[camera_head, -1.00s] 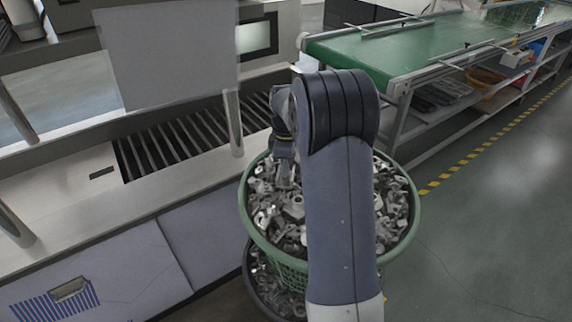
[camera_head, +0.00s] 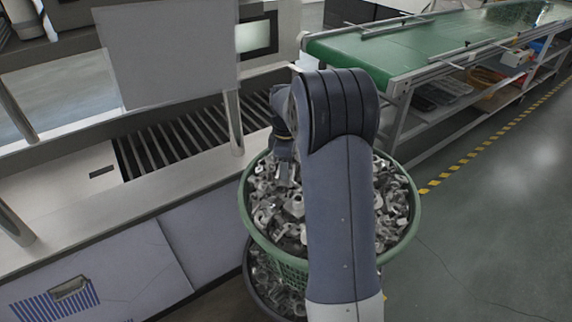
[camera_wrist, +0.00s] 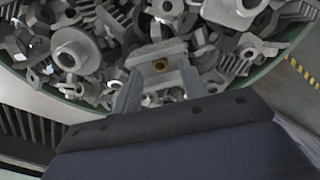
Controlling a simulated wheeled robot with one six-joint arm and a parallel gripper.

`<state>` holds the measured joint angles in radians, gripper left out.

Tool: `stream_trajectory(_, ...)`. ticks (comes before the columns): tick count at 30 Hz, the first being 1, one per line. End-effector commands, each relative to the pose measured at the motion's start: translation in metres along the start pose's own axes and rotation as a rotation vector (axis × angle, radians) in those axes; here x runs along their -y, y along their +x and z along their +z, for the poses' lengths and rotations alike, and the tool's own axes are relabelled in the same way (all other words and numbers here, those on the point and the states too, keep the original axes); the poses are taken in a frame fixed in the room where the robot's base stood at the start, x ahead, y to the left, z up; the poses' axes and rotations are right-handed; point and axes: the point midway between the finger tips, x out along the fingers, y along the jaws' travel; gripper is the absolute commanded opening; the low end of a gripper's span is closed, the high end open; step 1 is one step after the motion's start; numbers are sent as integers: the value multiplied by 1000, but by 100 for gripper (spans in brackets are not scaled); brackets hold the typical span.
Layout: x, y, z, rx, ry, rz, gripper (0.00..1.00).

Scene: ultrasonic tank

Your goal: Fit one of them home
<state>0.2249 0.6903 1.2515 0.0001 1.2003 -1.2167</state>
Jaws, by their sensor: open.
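Many grey metal parts (camera_head: 270,205) of mixed shapes fill a green basket (camera_head: 400,245) in the head view. They also fill the upper part of the wrist view, with a flanged round part (camera_wrist: 75,50) at left. My gripper (camera_wrist: 158,82) is open and points down at the heap. In the head view my gripper (camera_head: 285,172) is over the basket's left side, partly hidden by my arm.
The ultrasonic tank's counter (camera_head: 75,215) with a dark slotted bed (camera_head: 170,150) stands left of the basket. A second, darker basket (camera_head: 262,285) of parts sits below. A green conveyor (camera_head: 400,48) stands behind at right. The floor at right is clear.

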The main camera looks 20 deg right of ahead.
Motion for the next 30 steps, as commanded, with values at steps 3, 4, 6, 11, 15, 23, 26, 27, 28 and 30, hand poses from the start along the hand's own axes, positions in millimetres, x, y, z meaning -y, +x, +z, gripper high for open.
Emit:
stream_trajectory(3, -1, -7, 0, -1, 0, 3, 41)
stream_trajectory(4, -1, -11, 0, -2, 0, 4, 41)
stream_trajectory(6, -1, -22, 0, -2, 0, 6, 41)
stream_trajectory(11, -1, -55, 0, -2, 0, 6, 41)
stream_trajectory(15, -1, -82, 0, -2, 0, 5, 41)
stream_trajectory(23, 0, -106, 0, 0, 0, 0, 41)
stream_trajectory(26, 0, -108, 0, 0, 0, 0, 41)
stream_trajectory(27, 0, -108, 0, 0, 0, 0, 41)
stream_trajectory(28, 0, -108, 0, 0, 0, 0, 41)
stream_trajectory(30, 0, -108, 0, 0, 0, 0, 41)
